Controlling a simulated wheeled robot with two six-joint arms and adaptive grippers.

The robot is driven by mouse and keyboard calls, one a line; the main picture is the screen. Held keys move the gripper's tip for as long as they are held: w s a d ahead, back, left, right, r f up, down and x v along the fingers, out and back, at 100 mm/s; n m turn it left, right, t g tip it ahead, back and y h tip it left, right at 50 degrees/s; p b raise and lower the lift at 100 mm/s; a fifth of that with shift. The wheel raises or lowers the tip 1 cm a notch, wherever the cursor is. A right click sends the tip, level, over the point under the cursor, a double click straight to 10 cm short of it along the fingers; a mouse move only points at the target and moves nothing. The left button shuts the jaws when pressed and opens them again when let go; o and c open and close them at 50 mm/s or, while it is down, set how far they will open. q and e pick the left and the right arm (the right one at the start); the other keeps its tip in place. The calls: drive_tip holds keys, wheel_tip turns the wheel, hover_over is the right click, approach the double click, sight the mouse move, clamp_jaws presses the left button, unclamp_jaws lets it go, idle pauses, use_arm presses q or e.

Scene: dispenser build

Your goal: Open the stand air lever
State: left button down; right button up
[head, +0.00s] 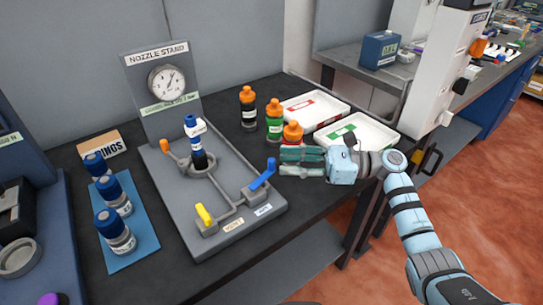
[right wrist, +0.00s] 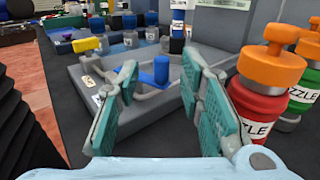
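The nozzle stand (head: 160,190) is a grey base with an upright back panel and a round gauge (head: 167,82). Its blue lever (head: 263,174) stands tilted up at the right front corner, by a label that appears to read AIR (head: 263,209). A yellow lever (head: 205,215) is at the front and an orange one (head: 165,146) at the back left. My right gripper (head: 281,162) is open and empty, its fingertips just right of the blue lever. In the right wrist view the blue lever (right wrist: 161,70) shows between the open fingers (right wrist: 159,78). My left gripper is not in view.
A red bottle with an orange cap (head: 292,132) stands close behind my right gripper, with green (head: 274,118) and black (head: 248,108) ones beyond. Two white trays (head: 345,112) lie behind. Several blue-capped bottles (head: 115,235) stand on a blue mat at left.

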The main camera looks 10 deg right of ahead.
sight(272, 159)
drive_tip(key=x, duration=0.3)
drive_tip(key=shift+w+a+f, duration=0.1)
drive_tip(key=shift+w+a, duration=0.15)
drive_tip(key=shift+w, duration=0.05)
drive_tip(key=shift+a, duration=0.5)
drive_tip(key=shift+c, duration=0.4)
clamp_jaws()
